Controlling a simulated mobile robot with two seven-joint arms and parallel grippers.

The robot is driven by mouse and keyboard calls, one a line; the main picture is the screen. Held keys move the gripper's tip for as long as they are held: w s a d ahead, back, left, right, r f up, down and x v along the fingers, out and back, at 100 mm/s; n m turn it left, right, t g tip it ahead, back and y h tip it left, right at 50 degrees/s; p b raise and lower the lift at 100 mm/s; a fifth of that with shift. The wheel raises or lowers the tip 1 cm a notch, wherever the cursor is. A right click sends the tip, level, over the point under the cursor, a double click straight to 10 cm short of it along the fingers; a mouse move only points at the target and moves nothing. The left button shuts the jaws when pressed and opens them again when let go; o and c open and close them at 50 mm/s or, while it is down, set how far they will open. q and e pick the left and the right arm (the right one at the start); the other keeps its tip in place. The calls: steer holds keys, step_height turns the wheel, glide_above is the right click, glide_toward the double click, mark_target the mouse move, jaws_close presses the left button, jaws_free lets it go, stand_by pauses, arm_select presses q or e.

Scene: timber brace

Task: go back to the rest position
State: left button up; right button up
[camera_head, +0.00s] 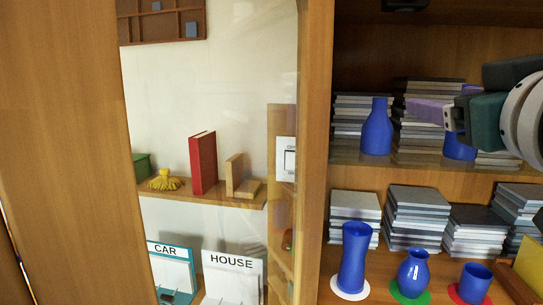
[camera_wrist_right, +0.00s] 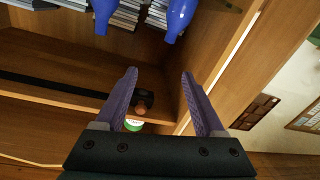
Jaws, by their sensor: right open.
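My right gripper (camera_head: 425,110) reaches in from the right edge in the head view, in front of the upper shelf of the right cabinet. Its purple fingers overlap stacks of grey books, and a blue vase (camera_head: 461,140) behind is partly hidden by the arm. In the right wrist view my right gripper (camera_wrist_right: 158,74) has its two purple fingers spread apart, with nothing held between them. Bare wooden shelving shows between and beyond the fingers. My left gripper is in neither view.
A blue bottle-shaped vase (camera_head: 376,130) stands on the upper shelf. Below are a tall blue vase (camera_head: 354,255) on a white disc, a round one (camera_head: 413,270) on green and a cup (camera_head: 474,283) on red. A wooden upright (camera_head: 316,150) divides the cabinet from the glazed left part.

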steer(key=s+f+g+y, duration=0.1)
steer(key=s+f+g, duration=0.4)
steer(key=f, duration=0.4)
steer(key=s+f+g+y, duration=0.1)
steer(key=s+f+g, duration=0.2)
steer(key=s+f, duration=0.5)
steer(key=s+a+f+g, duration=0.2)
steer(key=s+f+g, duration=0.3)
steer(key=s+f, duration=0.6)
steer(key=s+r+p, duration=0.2)
steer(key=r+p, duration=0.5)
steer(key=r, duration=0.1)
steer(key=s+r+g+p, duration=0.1)
steer(key=r+p, duration=0.7)
steer(key=shift+s+a+r+n+y, duration=0.3)
steer(key=shift+s+r+y, duration=0.05)
steer(key=shift+y, duration=0.05)
